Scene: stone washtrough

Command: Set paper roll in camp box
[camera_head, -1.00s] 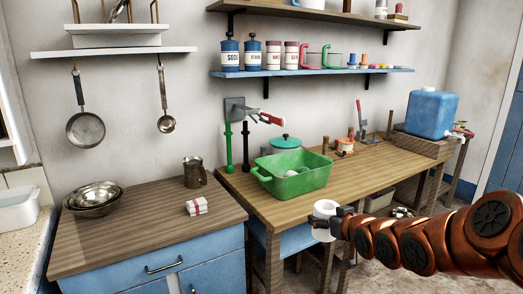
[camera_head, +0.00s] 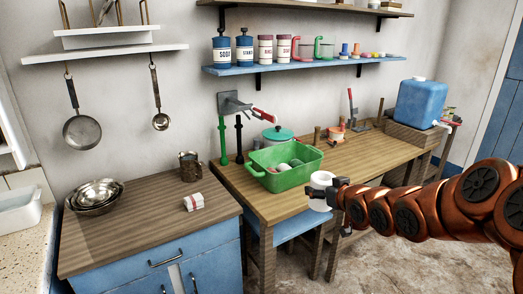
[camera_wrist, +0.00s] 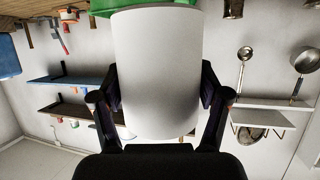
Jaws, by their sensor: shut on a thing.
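The paper roll (camera_head: 319,188) is a white cylinder with a round opening in its top. My gripper (camera_head: 338,188) is shut on it from the right side. In the wrist view the roll (camera_wrist: 158,70) fills the middle, between the two dark fingers. I take the green tub (camera_head: 296,181) on the wooden table as the camp box. It is open at the top and holds several small pale and reddish things. The roll is in front of its right end, in line with the table's front edge, outside the tub. Part of the green tub (camera_wrist: 104,7) shows behind the roll.
A teal-lidded pot (camera_head: 279,135) and a green post (camera_head: 223,140) stand behind the tub. A blue water container (camera_head: 422,103) is at the far right. The table (camera_head: 370,160) has bare room right of the tub. A shelf hangs above.

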